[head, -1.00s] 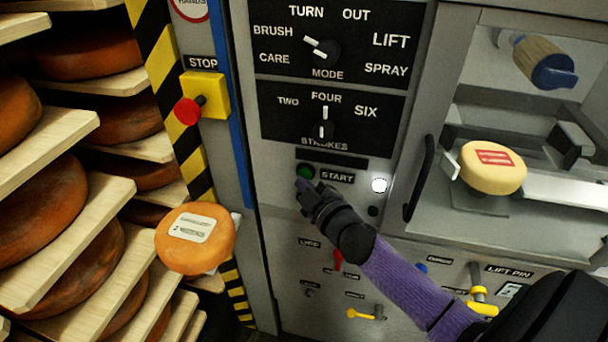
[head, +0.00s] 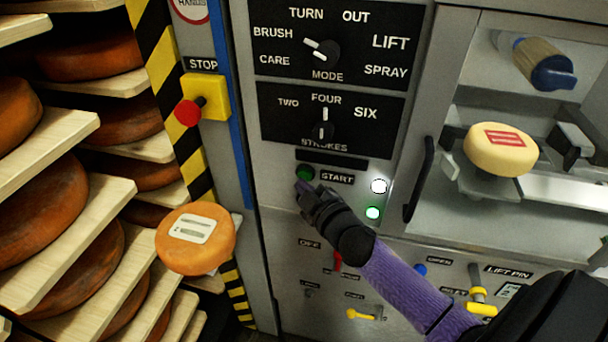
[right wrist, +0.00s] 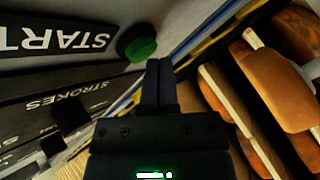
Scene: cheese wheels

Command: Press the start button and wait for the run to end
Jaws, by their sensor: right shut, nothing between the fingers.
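The green start button (head: 306,173) sits left of the START label on the grey machine panel. My right gripper (head: 302,187) is shut and empty, its tips just below the button. In the right wrist view the shut fingers (right wrist: 158,66) end beside the green button (right wrist: 140,48), apart from it in the picture. A green lamp (head: 373,213) is lit below a lit white lamp (head: 379,186). A pale yellow cheese wheel (head: 490,160) with a red label is in the machine's chamber, below a blue-ended roller (head: 545,66). My left gripper is out of view.
The mode knob (head: 323,51) points to BRUSH; the strokes knob (head: 322,131) points to FOUR. A red stop button (head: 187,111) sits on a yellow box at left. An orange labelled cheese (head: 197,255) and shelves of cheeses stand left. Small levers (head: 478,290) line the lower panel.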

